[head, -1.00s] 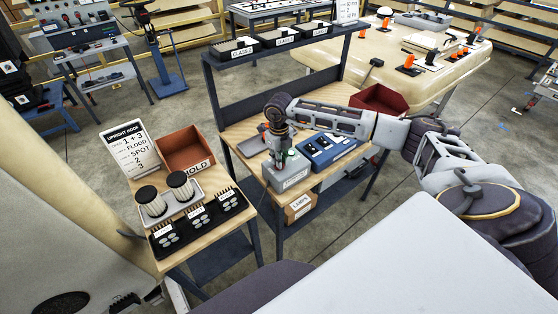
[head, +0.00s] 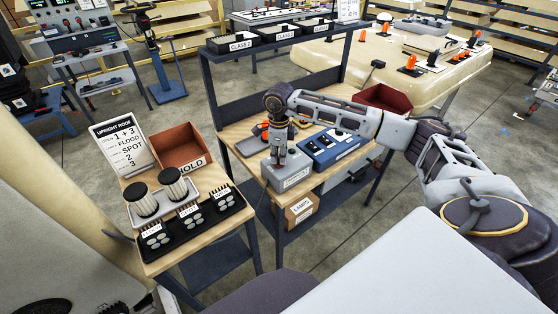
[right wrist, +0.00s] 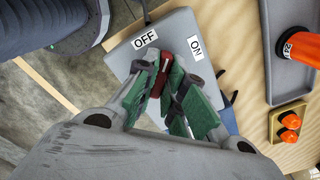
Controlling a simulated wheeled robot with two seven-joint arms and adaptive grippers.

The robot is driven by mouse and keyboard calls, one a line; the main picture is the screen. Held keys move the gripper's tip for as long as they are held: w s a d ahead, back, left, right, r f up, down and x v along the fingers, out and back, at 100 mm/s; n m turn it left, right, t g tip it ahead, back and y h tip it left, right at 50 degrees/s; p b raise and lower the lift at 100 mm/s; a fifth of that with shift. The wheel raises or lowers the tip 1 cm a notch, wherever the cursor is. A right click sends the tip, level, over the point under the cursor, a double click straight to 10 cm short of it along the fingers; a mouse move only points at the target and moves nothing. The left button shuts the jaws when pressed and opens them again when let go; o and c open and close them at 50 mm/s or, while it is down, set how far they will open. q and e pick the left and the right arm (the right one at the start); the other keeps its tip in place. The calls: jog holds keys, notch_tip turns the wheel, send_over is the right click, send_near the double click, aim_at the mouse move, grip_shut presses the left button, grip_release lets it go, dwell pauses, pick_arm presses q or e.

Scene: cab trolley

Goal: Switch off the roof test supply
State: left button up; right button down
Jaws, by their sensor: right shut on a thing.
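The roof test supply looks to be the grey box (head: 288,176) with a front label, on the wooden trolley top (head: 240,131). In the right wrist view its top carries an OFF label (right wrist: 145,39) and an ON label (right wrist: 196,48). A red switch handle (right wrist: 165,61) stands below and between the two labels. My right gripper (head: 281,158) points down over the box. Its green fingers (right wrist: 168,85) are shut on the red handle and hide part of it. I cannot tell which setting the handle is in. My left gripper is not in view.
A blue device (head: 331,148) stands close right of the grey box. A dark red bin (head: 386,99) is behind it. Orange parts (right wrist: 289,120) lie beside the box. The left trolley holds a sign (head: 123,146), a HOLD bin (head: 180,149) and a black tray (head: 165,249).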

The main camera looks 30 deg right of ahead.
jog(key=shift+n+b, duration=0.8)
jog(key=shift+n, duration=0.4)
jog(key=shift+n+b, duration=0.5)
jog(key=shift+n, duration=0.3)
jog(key=n+b, duration=0.2)
jog(key=shift+n, duration=0.4)
jog(key=shift+n+b, duration=0.35)
jog(key=shift+n, duration=0.45)
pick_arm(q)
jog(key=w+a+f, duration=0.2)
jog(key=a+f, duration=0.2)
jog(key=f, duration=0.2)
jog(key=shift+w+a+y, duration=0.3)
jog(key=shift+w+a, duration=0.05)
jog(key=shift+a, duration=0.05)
pick_arm(e)
jog(key=shift+r+n, duration=0.1)
jog(key=shift+n, duration=0.3)
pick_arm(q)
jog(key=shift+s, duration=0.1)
